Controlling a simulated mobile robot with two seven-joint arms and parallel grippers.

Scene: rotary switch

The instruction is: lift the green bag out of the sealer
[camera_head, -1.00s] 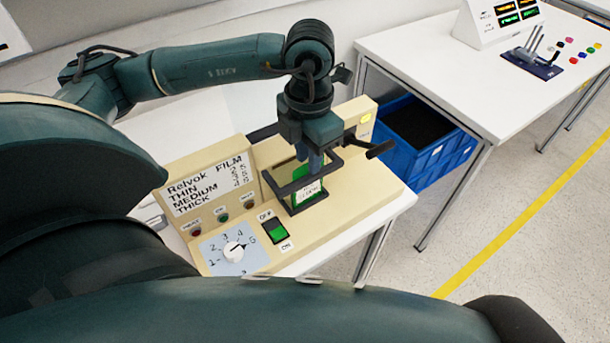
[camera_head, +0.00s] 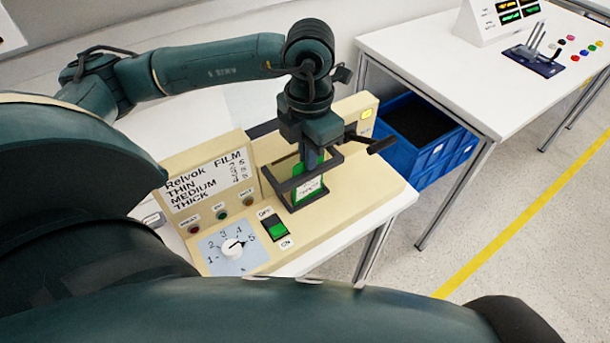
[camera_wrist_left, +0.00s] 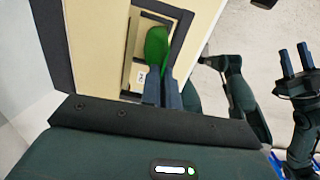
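The green bag (camera_head: 310,190), with a white label, is upright inside the dark rectangular frame of the cream sealer (camera_head: 354,196). My left gripper (camera_head: 311,165) points down at the frame from above, its fingers on the bag's upper part. In the left wrist view, the green bag (camera_wrist_left: 157,48) sits between the tips of the left gripper's close-set fingers (camera_wrist_left: 160,85). The bag's lower edge is at or near the sealer's top; I cannot tell whether it touches. My right gripper (camera_wrist_left: 297,62) shows at the right of the left wrist view, fingers apart and empty.
The sealer has a dial (camera_head: 233,247), a green rocker switch (camera_head: 276,230) and a dark lever handle (camera_head: 381,145). A blue crate (camera_head: 440,157) is under the second white table (camera_head: 440,60) at right. Floor is clear in front of that table.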

